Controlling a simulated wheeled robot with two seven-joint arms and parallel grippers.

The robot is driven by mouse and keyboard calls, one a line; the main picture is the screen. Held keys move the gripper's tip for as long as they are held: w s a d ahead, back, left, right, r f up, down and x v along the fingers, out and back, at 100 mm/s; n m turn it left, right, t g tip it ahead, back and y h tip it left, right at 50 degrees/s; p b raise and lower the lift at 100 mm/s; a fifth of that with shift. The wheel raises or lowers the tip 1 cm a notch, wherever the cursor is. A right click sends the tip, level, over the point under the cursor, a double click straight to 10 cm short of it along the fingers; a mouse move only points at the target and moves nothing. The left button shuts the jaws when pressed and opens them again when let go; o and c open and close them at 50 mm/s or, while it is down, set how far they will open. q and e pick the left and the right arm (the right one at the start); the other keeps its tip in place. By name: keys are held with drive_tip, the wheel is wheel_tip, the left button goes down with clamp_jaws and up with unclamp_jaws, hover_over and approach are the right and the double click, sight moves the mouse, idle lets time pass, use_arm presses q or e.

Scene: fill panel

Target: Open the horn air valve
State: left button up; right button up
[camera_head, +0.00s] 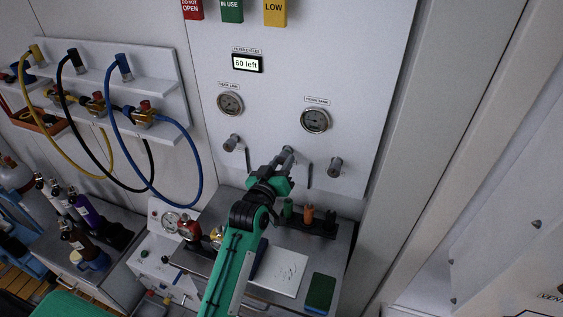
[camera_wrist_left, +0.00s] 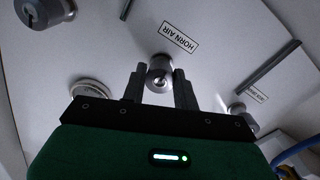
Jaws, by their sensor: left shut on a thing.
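The horn air valve (camera_wrist_left: 160,72) is a round metal knob on the white panel, beside a label reading HORN AIR. In the wrist view my left gripper (camera_wrist_left: 160,88) has one dark finger on each side of the knob and is shut on it. In the head view the left gripper (camera_head: 284,168) reaches the middle valve (camera_head: 288,153) of the panel's lower row and partly covers it. How far the knob is turned cannot be told. My right gripper is not in view.
Similar valves stand left (camera_head: 231,143) and right (camera_head: 335,166), with dark upright bars (camera_head: 310,173) between. Two gauges (camera_head: 315,120) sit above. Below is a grey bench with a dark rack (camera_head: 318,229) of coloured items. Hoses (camera_head: 190,140) hang at left.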

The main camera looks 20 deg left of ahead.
use_arm(q)
drive_tip(key=shift+f, duration=0.1)
idle(0.5)
drive_tip(key=o, duration=1)
drive_tip(key=shift+c, duration=0.2)
drive_tip(key=shift+s+f+b, duration=0.1)
drive_tip(key=shift+s+b, duration=0.2)
drive_tip(key=shift+s, duration=0.25)
drive_tip(key=s+a+b, duration=0.1)
drive_tip(key=s+b, duration=0.3)
drive_tip(key=s, duration=0.8)
drive_tip(key=shift+s+a, duration=0.15)
drive_tip(key=shift+s, duration=0.2)
